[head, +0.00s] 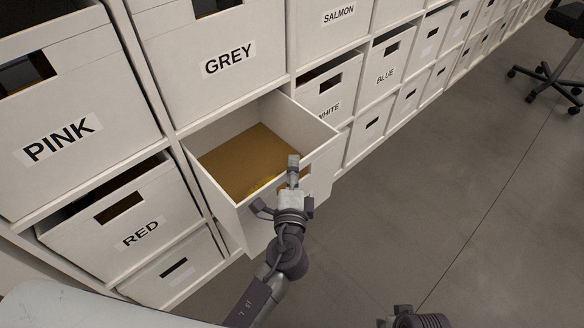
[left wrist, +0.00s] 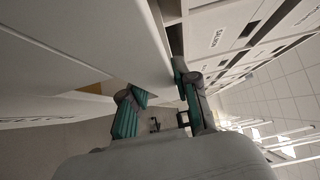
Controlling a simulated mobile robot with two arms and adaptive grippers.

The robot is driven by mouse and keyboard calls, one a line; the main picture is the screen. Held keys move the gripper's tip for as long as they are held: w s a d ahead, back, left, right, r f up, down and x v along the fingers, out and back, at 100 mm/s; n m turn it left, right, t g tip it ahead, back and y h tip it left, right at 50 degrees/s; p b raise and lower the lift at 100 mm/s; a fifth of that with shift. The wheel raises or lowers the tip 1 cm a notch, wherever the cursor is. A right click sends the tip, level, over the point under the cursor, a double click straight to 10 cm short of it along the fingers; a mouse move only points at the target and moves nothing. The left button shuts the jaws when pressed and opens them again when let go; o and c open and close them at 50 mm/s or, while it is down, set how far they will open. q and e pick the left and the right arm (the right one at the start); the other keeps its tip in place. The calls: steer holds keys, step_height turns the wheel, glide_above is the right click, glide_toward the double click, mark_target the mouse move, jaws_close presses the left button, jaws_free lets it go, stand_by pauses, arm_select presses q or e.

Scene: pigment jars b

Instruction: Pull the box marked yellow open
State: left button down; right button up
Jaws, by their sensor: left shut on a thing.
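The pulled-out white box (head: 318,160) stands below the box marked grey and to the right of the box marked red. It juts well out of the shelf, and its ochre inside (head: 245,158) shows from above. Its front label is hidden or unreadable in the head view. In the left wrist view, dark lettering on a pale panel (left wrist: 35,121) is too slanted to read. My left gripper (head: 280,188) is shut on the box's front wall, with the wall (left wrist: 145,60) between its fingers in the left wrist view.
Boxes marked grey (head: 228,60), pink (head: 60,140), red (head: 140,233), white (head: 328,108) and blue (head: 385,75) sit in the shelf around it. The grey floor (head: 440,190) on the right is clear, apart from an office chair (head: 550,78) far off.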

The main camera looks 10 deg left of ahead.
arm_select(q)
steer(key=c, duration=0.8)
jaws_free()
steer(key=shift+c, duration=0.2)
steer(key=shift+s, duration=0.15)
steer(key=s+d, duration=0.1)
steer(key=s, duration=1)
steer(key=shift+s+d, duration=0.25)
steer(key=shift+s, duration=0.1)
